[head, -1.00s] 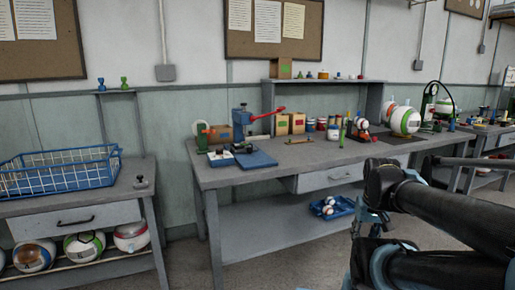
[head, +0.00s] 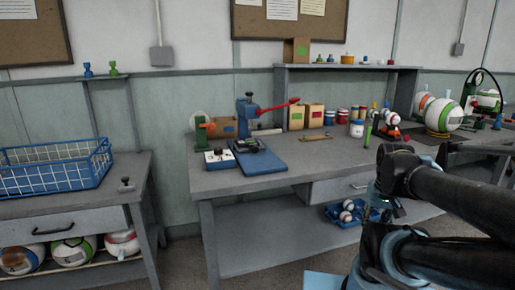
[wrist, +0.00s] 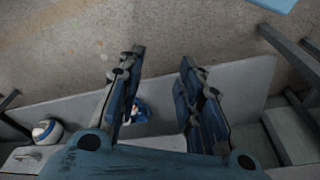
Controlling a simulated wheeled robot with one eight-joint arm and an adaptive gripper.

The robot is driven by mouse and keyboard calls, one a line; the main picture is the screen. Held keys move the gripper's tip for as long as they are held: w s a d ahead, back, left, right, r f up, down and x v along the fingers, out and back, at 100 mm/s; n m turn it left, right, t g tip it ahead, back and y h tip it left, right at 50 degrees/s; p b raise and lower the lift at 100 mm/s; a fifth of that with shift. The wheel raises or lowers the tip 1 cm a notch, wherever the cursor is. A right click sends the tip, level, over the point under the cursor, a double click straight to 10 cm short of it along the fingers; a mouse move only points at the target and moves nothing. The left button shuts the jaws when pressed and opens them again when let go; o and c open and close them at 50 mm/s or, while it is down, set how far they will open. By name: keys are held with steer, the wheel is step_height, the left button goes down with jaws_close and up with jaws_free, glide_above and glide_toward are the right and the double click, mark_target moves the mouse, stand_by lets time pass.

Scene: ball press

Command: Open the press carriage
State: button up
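The blue press (head: 248,112), with a long red lever (head: 281,106) pointing right, stands toward the back left of the grey workbench (head: 230,183). In front of it is a flat blue plate (head: 262,160) with a dark block (head: 250,144) at its back. I cannot tell which part is the carriage or whether it is open. My gripper (wrist: 162,62) is empty, its two blue fingers wide apart, pointing at the floor and lower shelf in the wrist view. In the head view my arm is at right, well away from the press, and the gripper is mostly hidden.
Cartons (head: 314,116), jars and balls line the bench back. A blue wire basket (head: 55,170) is on the left table. The bench's front left is clear.

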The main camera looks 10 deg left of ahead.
steer(key=shift+o, duration=1.6)
steer(key=shift+w+a+r, duration=0.1)
steer(key=shift+a+r, duration=0.15)
steer(key=shift+r, duration=0.8)
step_height(320, 180, up, 23)
steer(key=n+t+y, duration=0.2)
steer(key=n, duration=0.4)
glide_above(256, 147)
steer(key=s+d, duration=0.3)
steer(key=s, duration=0.2)
steer(key=x, duration=1.6)
steer(key=shift+s+a+f, duration=0.2)
steer(key=shift+s, duration=0.05)
steer(key=shift+s, duration=0.1)
jaws_close()
